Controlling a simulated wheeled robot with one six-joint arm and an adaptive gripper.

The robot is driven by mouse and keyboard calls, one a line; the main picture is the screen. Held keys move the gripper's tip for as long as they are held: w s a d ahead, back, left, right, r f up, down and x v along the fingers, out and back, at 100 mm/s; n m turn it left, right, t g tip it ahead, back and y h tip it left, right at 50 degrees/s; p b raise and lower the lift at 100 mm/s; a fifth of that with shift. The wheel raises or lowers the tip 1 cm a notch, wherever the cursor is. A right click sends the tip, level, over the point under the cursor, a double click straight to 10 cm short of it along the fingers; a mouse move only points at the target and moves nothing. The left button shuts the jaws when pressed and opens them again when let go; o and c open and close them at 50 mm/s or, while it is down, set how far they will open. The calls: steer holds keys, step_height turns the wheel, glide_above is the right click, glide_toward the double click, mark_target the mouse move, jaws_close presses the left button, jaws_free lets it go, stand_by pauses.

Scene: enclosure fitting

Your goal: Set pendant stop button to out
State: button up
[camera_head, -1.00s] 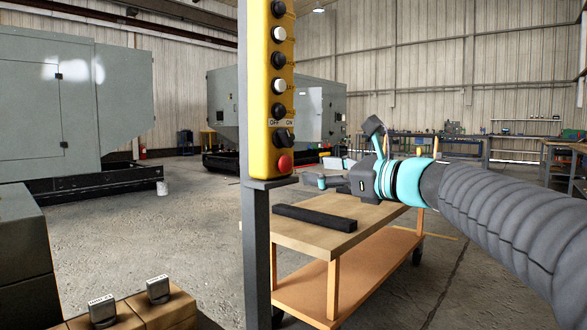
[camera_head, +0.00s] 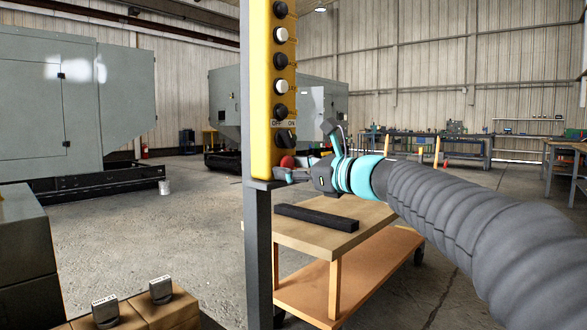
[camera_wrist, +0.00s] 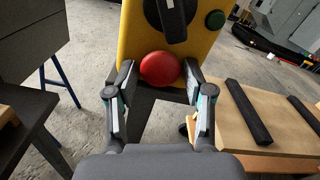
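The yellow pendant (camera_head: 264,90) is fixed to a grey post, with a column of black and white buttons and a black OFF/ON knob (camera_head: 285,138). The red stop button (camera_head: 287,162) is at its lower end. In the wrist view the red button (camera_wrist: 160,68) shows as a round dome below the black knob (camera_wrist: 172,15). My gripper (camera_head: 297,168) is at the pendant's lower end. In the wrist view my gripper (camera_wrist: 160,78) is open, with one finger on each side of the button. Narrow gaps seem to remain; contact is hard to tell.
A wooden cart (camera_head: 345,232) with a black bar (camera_head: 315,218) on top stands below and behind my gripper. The grey post (camera_head: 258,250) runs down beside it. Open floor lies left of the post.

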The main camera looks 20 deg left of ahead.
jaws_close()
steer(key=shift+s+d+f, duration=0.1)
steer(key=shift+s+d, duration=0.1)
steer(key=shift+d, duration=0.25)
steer(key=shift+o, duration=2.4)
jaws_free()
steer(key=shift+d, duration=0.25)
steer(key=shift+a, duration=0.1)
steer(key=shift+s+d, duration=0.25)
steer(key=shift+d, duration=0.25)
steer(key=v, duration=1.1)
